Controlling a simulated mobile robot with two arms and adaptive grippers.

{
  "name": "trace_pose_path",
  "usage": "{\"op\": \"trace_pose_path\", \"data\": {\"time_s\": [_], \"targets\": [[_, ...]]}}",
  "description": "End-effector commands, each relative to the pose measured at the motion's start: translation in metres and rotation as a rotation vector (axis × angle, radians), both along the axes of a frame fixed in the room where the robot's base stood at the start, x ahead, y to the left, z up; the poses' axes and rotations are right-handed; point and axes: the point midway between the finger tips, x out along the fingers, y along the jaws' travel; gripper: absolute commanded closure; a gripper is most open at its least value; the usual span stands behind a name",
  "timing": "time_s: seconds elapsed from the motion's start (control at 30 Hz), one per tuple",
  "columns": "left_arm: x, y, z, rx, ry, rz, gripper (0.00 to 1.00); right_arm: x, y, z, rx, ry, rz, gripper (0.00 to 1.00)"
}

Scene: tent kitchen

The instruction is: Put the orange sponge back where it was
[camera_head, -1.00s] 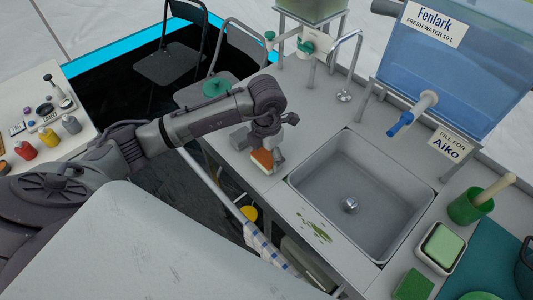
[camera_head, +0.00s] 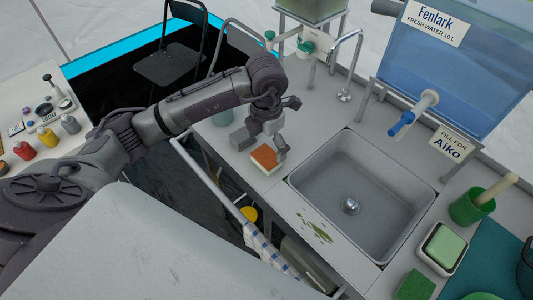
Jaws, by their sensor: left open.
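The orange sponge (camera_head: 265,157), with a pale underside, lies on the grey counter just left of the sink (camera_head: 360,195), near the counter's front edge. My left gripper (camera_head: 261,146) is open, with one finger to the left of the sponge and the other close by its right side. I cannot tell whether the right finger touches it. No part of the sponge appears lifted. My right gripper is not in view.
A green smear (camera_head: 315,228) marks the counter in front of the sink. A faucet (camera_head: 345,65) and blue water tank (camera_head: 455,60) stand behind. At right are a green cup (camera_head: 471,207), a framed green sponge (camera_head: 442,247) and another green block (camera_head: 415,286).

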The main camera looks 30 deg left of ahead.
Motion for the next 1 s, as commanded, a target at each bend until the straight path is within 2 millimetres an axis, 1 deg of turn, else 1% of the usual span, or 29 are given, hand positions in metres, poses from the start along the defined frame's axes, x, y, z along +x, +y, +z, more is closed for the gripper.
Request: {"op": "trace_pose_path", "data": {"time_s": [0.03, 0.2, 0.3, 0.4, 0.53, 1.0], "targets": [[0.001, 0.000, 0.012, 0.000, -0.006, -0.002, 0.00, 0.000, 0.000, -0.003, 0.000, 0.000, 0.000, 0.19], [0.000, 0.000, 0.046, 0.000, -0.005, -0.002, 0.00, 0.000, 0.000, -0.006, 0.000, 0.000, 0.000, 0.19], [0.001, 0.000, 0.059, -0.001, -0.003, 0.000, 0.00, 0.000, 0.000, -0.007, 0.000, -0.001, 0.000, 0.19], [0.000, 0.000, 0.068, 0.000, -0.001, 0.000, 0.00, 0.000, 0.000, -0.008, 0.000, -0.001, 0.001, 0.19], [0.000, 0.000, 0.072, 0.000, 0.001, 0.000, 0.00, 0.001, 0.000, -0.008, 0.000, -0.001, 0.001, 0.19], [-0.001, 0.000, 0.071, -0.001, 0.001, 0.000, 0.00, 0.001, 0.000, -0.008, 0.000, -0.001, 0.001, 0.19]]}}
